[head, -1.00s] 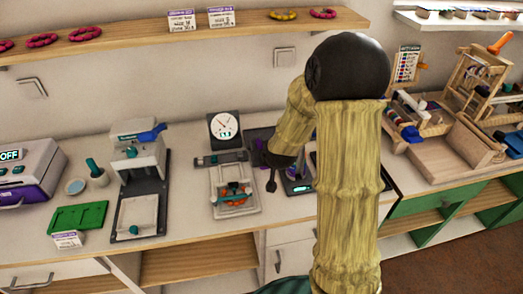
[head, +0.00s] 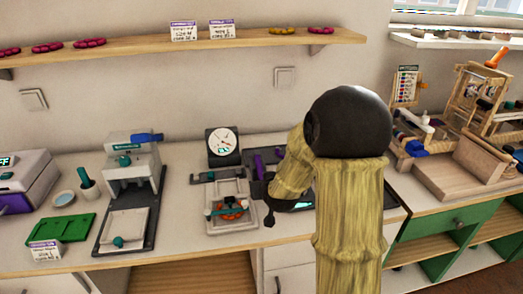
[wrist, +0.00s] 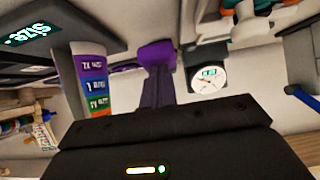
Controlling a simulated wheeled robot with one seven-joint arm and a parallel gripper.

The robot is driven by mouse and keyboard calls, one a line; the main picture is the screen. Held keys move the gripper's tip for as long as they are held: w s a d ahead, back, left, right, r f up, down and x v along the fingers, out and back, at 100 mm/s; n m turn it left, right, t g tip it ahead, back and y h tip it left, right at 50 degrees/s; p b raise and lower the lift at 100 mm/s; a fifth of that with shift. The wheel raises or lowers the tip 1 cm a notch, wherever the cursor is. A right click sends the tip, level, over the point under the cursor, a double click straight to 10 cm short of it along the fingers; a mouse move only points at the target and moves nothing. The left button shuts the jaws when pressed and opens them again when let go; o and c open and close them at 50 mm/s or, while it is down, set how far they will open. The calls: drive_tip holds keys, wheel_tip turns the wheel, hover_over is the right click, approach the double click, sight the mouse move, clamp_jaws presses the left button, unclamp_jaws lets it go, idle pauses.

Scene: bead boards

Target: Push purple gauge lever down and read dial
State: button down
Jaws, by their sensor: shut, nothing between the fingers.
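The purple gauge lever (head: 258,167) stands on a dark base, just right of the dial; in the wrist view it is a purple post with a wide head (wrist: 156,72). The round white dial (head: 222,141) stands upright in a dark housing on the counter; it also shows in the wrist view (wrist: 208,80). Its needle shows but the reading is too small to tell. My gripper (head: 269,215) is shut and empty, low in front of the lever's base. I cannot tell whether it touches the lever. My forearm hides part of the dark base.
A bead device (head: 230,222) stands in front of the dial, close left of my gripper. A press-like machine (head: 130,170) and green tray (head: 62,228) lie further left. Wooden racks (head: 470,160) crowd the right. A shelf (head: 120,50) runs above.

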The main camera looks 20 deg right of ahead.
drive_tip(key=shift+s+f, duration=0.3)
drive_tip(key=shift+f, duration=0.3)
drive_tip(key=shift+r+p, duration=0.35)
drive_tip(key=shift+r, duration=0.3)
drive_tip(key=w+r+p+v, duration=0.1)
drive_tip(key=p+v, duration=0.1)
drive_tip(key=v, duration=1)
drive_tip(key=shift+s+r, duration=0.25)
drive_tip(key=shift+r, duration=0.15)
drive_tip(key=shift+f, duration=0.1)
